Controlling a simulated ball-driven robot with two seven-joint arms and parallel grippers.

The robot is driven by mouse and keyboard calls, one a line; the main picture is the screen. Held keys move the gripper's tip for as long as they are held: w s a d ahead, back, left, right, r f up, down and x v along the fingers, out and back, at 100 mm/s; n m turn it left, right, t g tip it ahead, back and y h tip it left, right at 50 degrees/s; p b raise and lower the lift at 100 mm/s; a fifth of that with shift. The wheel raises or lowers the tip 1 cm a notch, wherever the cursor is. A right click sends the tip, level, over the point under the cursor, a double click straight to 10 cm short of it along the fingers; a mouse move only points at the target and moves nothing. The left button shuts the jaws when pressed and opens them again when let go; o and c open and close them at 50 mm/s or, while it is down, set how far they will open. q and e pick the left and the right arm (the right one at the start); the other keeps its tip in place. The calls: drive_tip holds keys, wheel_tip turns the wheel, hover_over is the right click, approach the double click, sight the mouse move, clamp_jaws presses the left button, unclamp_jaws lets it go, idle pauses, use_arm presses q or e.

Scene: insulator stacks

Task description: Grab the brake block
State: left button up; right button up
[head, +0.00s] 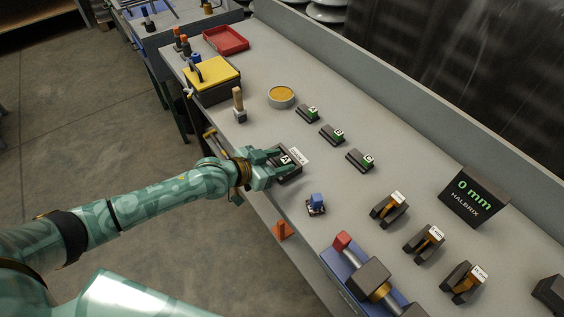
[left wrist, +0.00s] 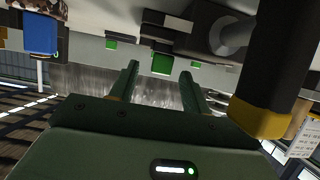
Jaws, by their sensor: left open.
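My left gripper (head: 282,164) is open over the near edge of the grey bench, its fingers at a dark block with a white letter tag (head: 286,158). This block may be the brake block, but I cannot tell for sure, and the fingers partly hide it. In the left wrist view the two fingers (left wrist: 158,85) stand apart with nothing gripped between them. A green-faced piece (left wrist: 162,63) shows beyond the gap. My right gripper is not in view.
Three small dark blocks with green tops (head: 332,134) stand in a row behind. A blue-topped piece (head: 317,202) sits nearby. Several orange-and-black clamps (head: 424,243) and a 0 mm display (head: 471,197) are right. A yellow-topped box (head: 212,73) and round dish (head: 281,96) are farther left.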

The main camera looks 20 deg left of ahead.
use_arm(q)
drive_tip(key=shift+w+d+f, duration=0.3)
drive_tip(key=shift+w, duration=0.15)
drive_tip(key=shift+s, duration=0.1)
drive_tip(key=shift+c, duration=0.6)
clamp_jaws()
drive_tip(key=shift+r, duration=0.1)
drive_tip(key=shift+r, duration=0.1)
